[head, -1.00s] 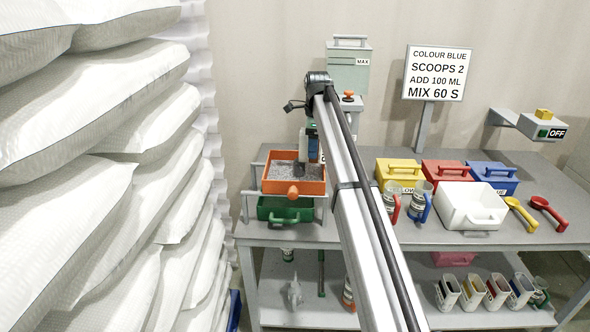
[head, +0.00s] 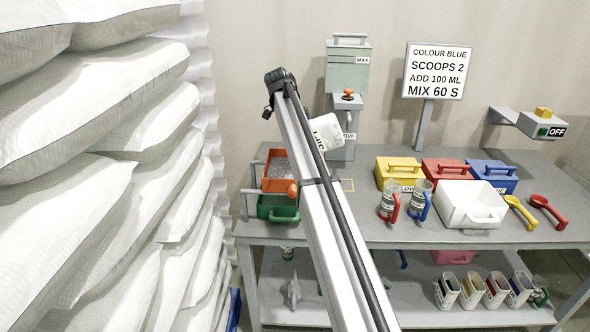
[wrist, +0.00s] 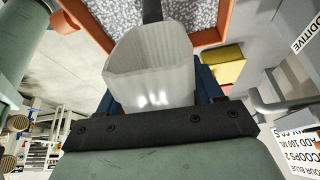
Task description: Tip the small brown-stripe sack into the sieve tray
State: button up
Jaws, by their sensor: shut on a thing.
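My gripper (wrist: 155,100) is shut on a pale white thing (wrist: 150,62) with ridged sides, between dark blue fingers. No brown stripe shows on it, so I cannot tell whether it is the small sack. In the head view a tilted white thing (head: 326,130) with part of a word like "SIFT" shows beside my arm; it seems to be the same one. The orange sieve tray (head: 291,188) holds grey grains and is partly hidden by my arm. In the wrist view its orange rim (wrist: 212,36) lies past the held thing.
A green drawer or tray (head: 278,208) is below the orange tray. A grey-green dispenser (head: 347,75) stands behind. Yellow (head: 398,172), red (head: 445,173) and blue (head: 490,176) boxes, two jugs and a white bin (head: 462,203) fill the right. White sacks (head: 100,120) are stacked at left.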

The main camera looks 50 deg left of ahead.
jog(key=shift+s+a+t+h, duration=0.4)
jog(key=shift+a+t+h, duration=0.2)
jog(key=shift+h, duration=0.1)
jog(key=shift+w+d+r+y, duration=0.1)
jog(key=shift+w+d+y, duration=0.2)
jog(key=shift+d, duration=0.15)
jog(key=shift+w+d+g+y, duration=0.2)
jog(key=shift+d+g+y, duration=0.15)
jog(key=shift+g+y, duration=0.25)
jog(key=shift+w+d+f+g+y, duration=0.3)
jog(key=shift+g+y, duration=0.2)
jog(key=shift+a, duration=0.1)
jog(key=shift+w, duration=0.1)
